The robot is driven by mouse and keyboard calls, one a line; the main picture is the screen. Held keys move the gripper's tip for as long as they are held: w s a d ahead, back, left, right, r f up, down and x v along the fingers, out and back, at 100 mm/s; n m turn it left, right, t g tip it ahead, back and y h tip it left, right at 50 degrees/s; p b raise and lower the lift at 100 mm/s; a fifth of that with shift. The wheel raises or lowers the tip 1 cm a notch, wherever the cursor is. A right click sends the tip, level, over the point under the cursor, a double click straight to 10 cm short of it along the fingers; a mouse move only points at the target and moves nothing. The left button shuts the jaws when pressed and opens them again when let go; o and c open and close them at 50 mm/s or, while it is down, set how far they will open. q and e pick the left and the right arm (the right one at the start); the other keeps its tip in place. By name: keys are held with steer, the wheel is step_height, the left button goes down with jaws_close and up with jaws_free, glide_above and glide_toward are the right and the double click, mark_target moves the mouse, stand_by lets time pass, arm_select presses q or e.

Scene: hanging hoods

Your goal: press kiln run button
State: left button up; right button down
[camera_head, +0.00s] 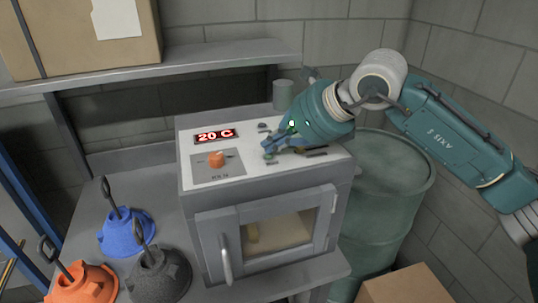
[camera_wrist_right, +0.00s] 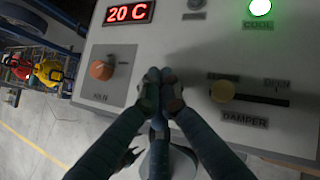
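The grey kiln (camera_head: 207,223) stands on a bench with its windowed door shut. Its white control panel (camera_head: 249,176) carries a red "20 C" display (camera_head: 215,135), which also shows in the right wrist view (camera_wrist_right: 130,12). A small grey round control (camera_wrist_right: 196,4), dark in the head view (camera_head: 263,127), sits right of the display; its label is too blurred to read. A lit green lamp (camera_wrist_right: 260,7) is marked COOL. My right gripper (camera_head: 268,150) is over the middle of the panel, fingertips together and empty (camera_wrist_right: 161,76), below that control; contact cannot be told. My left gripper is out of view.
An orange knob (camera_wrist_right: 101,70) is left of my right fingertips, and the yellow damper knob (camera_wrist_right: 223,91) is close on their right. Blue (camera_head: 127,235), orange and dark hoods with hooks are left of the kiln. A green drum (camera_head: 390,185) stands right.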

mark_target(273, 155)
steer(key=shift+f+b, duration=0.35)
steer(key=shift+b, duration=0.05)
steer(key=shift+r, duration=0.1)
stand_by(0.6)
steer(key=shift+r, duration=0.65)
steer(key=shift+r+p, duration=1.45)
steer(key=shift+r, duration=1.15)
steer(key=shift+f, duration=0.1)
